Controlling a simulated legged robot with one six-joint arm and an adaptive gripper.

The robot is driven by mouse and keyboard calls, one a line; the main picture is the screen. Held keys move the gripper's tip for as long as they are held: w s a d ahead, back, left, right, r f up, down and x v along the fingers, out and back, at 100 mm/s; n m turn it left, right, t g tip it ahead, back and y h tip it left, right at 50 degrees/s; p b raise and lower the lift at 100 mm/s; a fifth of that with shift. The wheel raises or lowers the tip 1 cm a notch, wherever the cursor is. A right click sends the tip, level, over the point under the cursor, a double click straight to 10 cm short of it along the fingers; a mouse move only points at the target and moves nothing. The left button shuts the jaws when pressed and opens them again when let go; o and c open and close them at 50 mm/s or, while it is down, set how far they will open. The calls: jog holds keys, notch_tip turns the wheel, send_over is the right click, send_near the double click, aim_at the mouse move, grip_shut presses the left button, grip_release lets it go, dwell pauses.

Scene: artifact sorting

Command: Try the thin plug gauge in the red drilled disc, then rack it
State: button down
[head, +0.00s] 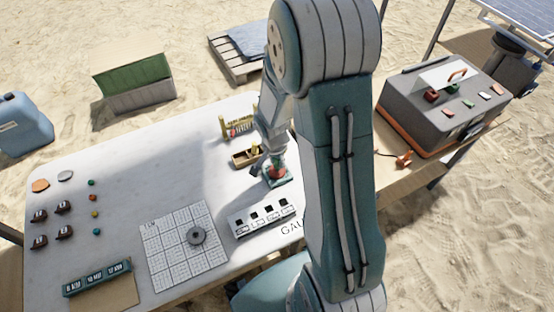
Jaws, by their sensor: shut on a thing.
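My gripper (269,162) points down over the red drilled disc (276,173), which sits on a small teal stand (281,183) near the table's right side. The gripper is shut on a thin plug gauge, which is mostly hidden by the fingers. I cannot tell whether the gauge's tip is inside the disc's hole or just above it. A white block with several dark square openings (263,218) stands in front of the teal stand, by lettering on the table that is partly covered by my arm.
A wooden tray (240,160) and a yellow-posted rack (223,127) stand just behind the gripper. A grey case (420,112) stands right.

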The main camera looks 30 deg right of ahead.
jog(key=shift+f, duration=0.8)
dwell(1.8)
dwell(1.0)
jog(key=shift+r, duration=2.5)
